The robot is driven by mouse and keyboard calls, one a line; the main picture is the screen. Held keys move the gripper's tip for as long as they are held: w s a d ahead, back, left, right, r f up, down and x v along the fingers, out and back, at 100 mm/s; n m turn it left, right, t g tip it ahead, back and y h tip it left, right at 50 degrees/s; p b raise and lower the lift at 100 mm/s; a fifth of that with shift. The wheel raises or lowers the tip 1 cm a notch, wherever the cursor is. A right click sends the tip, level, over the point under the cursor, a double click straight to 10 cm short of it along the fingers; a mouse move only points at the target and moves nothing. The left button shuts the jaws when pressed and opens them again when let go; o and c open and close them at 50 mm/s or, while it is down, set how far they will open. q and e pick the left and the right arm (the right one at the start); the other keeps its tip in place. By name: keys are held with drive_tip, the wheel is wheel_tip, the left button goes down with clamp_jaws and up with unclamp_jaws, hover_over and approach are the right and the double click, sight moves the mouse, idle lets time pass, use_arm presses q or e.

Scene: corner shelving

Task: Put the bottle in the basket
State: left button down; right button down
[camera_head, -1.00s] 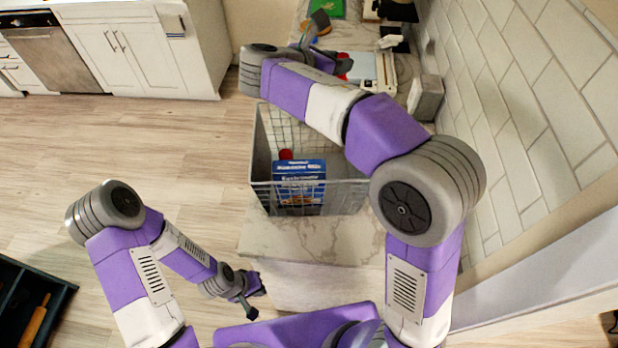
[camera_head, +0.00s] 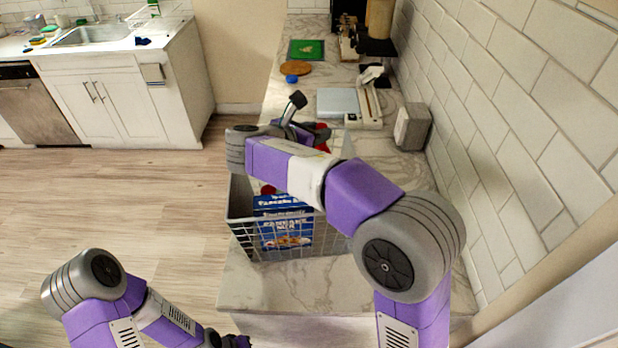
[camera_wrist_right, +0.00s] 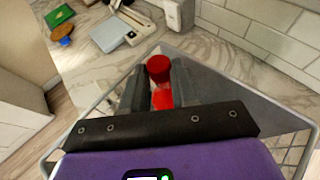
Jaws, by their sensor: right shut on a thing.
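My right gripper (camera_head: 308,132) is shut on a red bottle (camera_wrist_right: 163,98). In the right wrist view, the bottle's red cap faces up between the two dark fingers. Only small red parts of the bottle show in the head view, beside the gripper. The grey wire basket (camera_head: 242,236) stands on the marble counter. My right forearm crosses over it and hides part of its inside. In the wrist view the basket's walls surround the held bottle; whether it touches the bottom is hidden. My left gripper (camera_head: 236,342) is cut off at the bottom edge.
A blue pancake mix box (camera_head: 284,224) and a small red-topped item (camera_head: 268,189) are in the basket. A scale (camera_head: 338,103) and a grey block-like appliance (camera_head: 412,127) stand beyond. The tiled wall (camera_head: 520,130) bounds the right; floor is open at left.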

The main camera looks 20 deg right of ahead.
wheel_tip(320, 180, down, 7)
drive_tip(key=shift+w+b, duration=0.1)
drive_tip(key=shift+b, duration=0.95)
drive_tip(key=shift+f, duration=0.15)
drive_tip(key=c, duration=0.9)
unclamp_jaws()
drive_tip(key=shift+o, duration=0.2)
drive_tip(key=p+v, duration=0.2)
drive_tip(key=v, duration=1)
drive_tip(key=shift+p, duration=0.4)
